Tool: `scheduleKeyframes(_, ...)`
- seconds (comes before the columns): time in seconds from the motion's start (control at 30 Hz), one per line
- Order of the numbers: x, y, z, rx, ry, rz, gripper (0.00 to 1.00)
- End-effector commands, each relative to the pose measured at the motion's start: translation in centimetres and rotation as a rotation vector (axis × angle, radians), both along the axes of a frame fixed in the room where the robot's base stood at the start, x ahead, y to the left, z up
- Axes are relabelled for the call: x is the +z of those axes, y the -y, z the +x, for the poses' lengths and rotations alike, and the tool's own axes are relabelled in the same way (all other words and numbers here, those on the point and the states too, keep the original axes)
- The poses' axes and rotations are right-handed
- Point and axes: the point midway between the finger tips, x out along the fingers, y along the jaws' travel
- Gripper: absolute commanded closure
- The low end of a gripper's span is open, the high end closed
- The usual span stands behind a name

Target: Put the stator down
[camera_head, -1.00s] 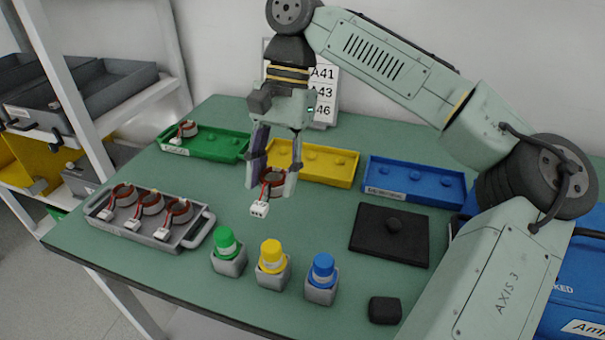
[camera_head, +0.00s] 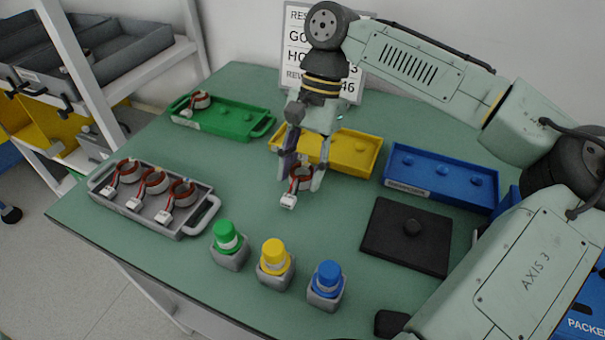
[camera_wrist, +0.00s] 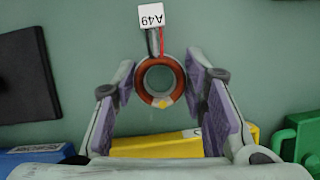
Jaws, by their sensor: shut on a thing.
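My gripper (camera_head: 304,182) is shut on a stator (camera_head: 301,178), a copper-red ring with a white tag (camera_head: 288,201) on short leads. The blue tray (camera_head: 440,192) shows no stator.
A grey handled tray (camera_head: 150,222) with three stators stands at the left. Green (camera_head: 229,245), yellow (camera_head: 274,265) and blue (camera_head: 325,287) capped items stand at the front. A black plate with a knob (camera_head: 405,245) lies right. The green table between grey tray and gripper is clear.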

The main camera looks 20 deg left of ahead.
Motion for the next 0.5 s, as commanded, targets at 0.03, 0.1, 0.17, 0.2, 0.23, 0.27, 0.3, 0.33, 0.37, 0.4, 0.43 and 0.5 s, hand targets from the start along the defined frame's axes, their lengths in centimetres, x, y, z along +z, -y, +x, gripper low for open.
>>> scheduleKeyframes(0.03,-0.8,0.1,0.0,0.001,-0.001,-0.002,0.98)
scheduleKeyframes(0.1,-1.6,0.0,0.0,0.000,-0.001,-0.001,0.98)
scheduleKeyframes(0.17,-1.9,0.0,0.0,0.000,-0.001,0.000,0.98)
scheduleKeyframes(0.2,-1.9,0.0,0.0,0.000,-0.001,0.000,0.98)
scheduleKeyframes(0.23,-1.9,0.0,0.0,0.000,0.000,0.000,0.98)
scheduleKeyframes(0.27,-1.9,0.0,0.0,0.000,0.000,0.000,0.98)
scheduleKeyframes(0.3,-1.9,0.0,0.0,0.000,0.000,0.000,0.98)
scheduleKeyframes(0.33,-1.9,0.0,0.0,0.000,0.000,0.000,0.98)
scheduleKeyframes(0.37,-1.9,0.0,0.0,0.000,0.000,0.000,0.98)
scheduleKeyframes(0.4,-1.9,0.0,0.0,0.000,-0.001,0.000,0.98)
scheduleKeyframes(0.43,-2.0,0.0,0.0,0.000,-0.001,0.000,0.98)
scheduleKeyframes(0.5,-2.2,0.0,0.0,0.000,0.000,0.000,0.60)
